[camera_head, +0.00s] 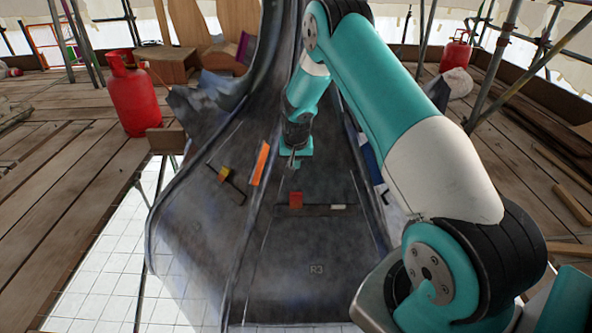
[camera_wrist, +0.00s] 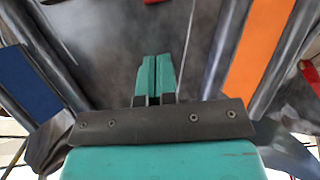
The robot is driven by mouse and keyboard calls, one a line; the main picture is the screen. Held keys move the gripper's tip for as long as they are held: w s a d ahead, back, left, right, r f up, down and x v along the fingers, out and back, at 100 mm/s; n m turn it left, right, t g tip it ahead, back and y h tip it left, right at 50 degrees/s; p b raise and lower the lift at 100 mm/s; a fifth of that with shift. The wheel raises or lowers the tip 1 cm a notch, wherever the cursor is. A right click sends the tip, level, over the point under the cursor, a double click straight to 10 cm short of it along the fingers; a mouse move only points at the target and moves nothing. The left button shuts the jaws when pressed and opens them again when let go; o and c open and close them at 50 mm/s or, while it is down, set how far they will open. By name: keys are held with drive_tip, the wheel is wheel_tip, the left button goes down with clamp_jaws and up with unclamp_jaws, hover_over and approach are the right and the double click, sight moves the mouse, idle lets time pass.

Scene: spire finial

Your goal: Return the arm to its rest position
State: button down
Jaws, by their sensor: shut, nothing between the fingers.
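My arm reaches from the lower right of the head view up and over to the dark metal spire base (camera_head: 300,270). My gripper (camera_head: 292,163) hangs in front of the spire's sloping face, pointing down toward it. In the wrist view the teal fingers of my gripper (camera_wrist: 156,75) are pressed together with nothing between them. I cannot tell whether the fingertips touch the metal.
An orange strip (camera_head: 261,163), a red patch (camera_head: 296,200) and a yellow patch (camera_head: 225,174) are on the spire. A blue strip (camera_wrist: 27,85) shows in the wrist view. Red gas cylinders (camera_head: 134,95) and scaffold poles stand around on the plank deck (camera_head: 60,180).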

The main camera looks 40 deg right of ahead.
drive_tip(key=s+a+r+n+y, duration=0.2)
drive_tip(key=s+a+r+n, duration=0.15)
drive_tip(key=a+r, duration=0.65)
drive_tip(key=s+a+r+n+y, duration=0.1)
drive_tip(key=s+a+r+n, duration=0.3)
drive_tip(key=a+r, duration=0.55)
drive_tip(key=s+a+r+n+g+y, duration=0.1)
drive_tip(key=s+a+r+n, duration=0.15)
drive_tip(key=s+a, duration=0.45)
drive_tip(key=s+a+r+n+g+y, duration=0.1)
drive_tip(key=s+a+r+n, duration=0.15)
drive_tip(key=s, duration=0.85)
drive_tip(key=s+a+r+n+g+y, duration=0.15)
drive_tip(key=s+a+r, duration=0.25)
drive_tip(key=s, duration=0.5)
wheel_tip(320, 180, up, 30)
drive_tip(key=p, duration=3)
drive_tip(key=shift+s+a+r+n+t+p, duration=0.15)
drive_tip(key=shift+n+t+p, duration=0.15)
drive_tip(key=shift+n+t, duration=0.15)
